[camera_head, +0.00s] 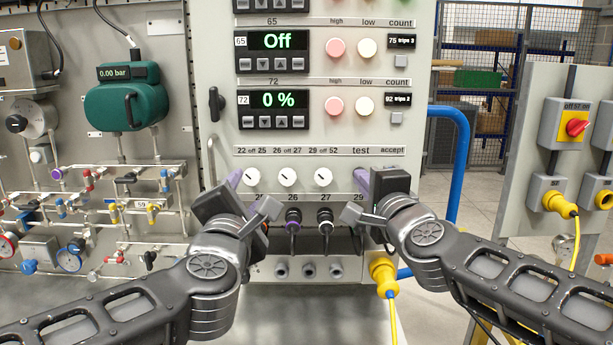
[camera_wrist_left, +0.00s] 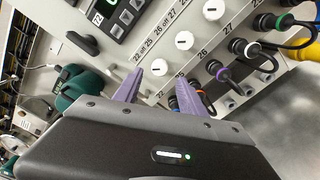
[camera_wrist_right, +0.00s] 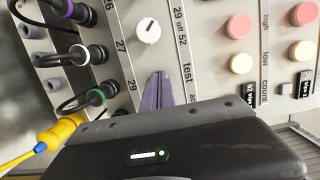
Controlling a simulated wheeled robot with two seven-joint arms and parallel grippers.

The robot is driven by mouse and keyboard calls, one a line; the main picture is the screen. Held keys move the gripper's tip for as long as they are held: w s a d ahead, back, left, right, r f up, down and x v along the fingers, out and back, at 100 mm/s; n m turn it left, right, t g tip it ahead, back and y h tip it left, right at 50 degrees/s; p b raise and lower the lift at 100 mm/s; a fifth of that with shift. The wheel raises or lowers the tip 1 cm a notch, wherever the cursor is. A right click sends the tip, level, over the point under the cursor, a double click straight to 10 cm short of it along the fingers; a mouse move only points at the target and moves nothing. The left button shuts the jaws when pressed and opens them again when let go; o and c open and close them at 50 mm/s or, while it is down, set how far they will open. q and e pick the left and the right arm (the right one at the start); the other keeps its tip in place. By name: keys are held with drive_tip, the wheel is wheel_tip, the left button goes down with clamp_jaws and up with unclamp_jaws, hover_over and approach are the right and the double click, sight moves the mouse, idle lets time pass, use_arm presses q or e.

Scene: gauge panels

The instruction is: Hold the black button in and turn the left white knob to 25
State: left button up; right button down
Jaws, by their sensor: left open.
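The left white knob (camera_head: 252,177) is the leftmost of three white knobs, under the label "22 off 25". Its dark mark slants to the upper left in the head view. My left gripper (camera_head: 240,180) is open at this knob. In the left wrist view the knob (camera_wrist_left: 158,67) shows between the tips of the purple fingers (camera_wrist_left: 160,77), and I cannot tell whether they touch it. My right gripper (camera_wrist_right: 160,75) has its purple fingers together, tips at the panel below the "test" label. No black button shows there; the fingers may hide it.
The other white knobs (camera_head: 287,177) (camera_head: 323,177) stand to the right of the left one. Below them are plugged cables (camera_head: 293,222) (camera_head: 326,222). A black handle (camera_head: 215,104) is at the panel's left edge. A yellow plug (camera_head: 383,272) sits at the lower right.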

sight(251, 179)
use_arm(q)
drive_tip(key=w, duration=0.6)
drive_tip(key=shift+w, duration=0.25)
drive_tip(key=shift+c, duration=0.5)
clamp_jaws()
drive_tip(key=shift+m, duration=2.2)
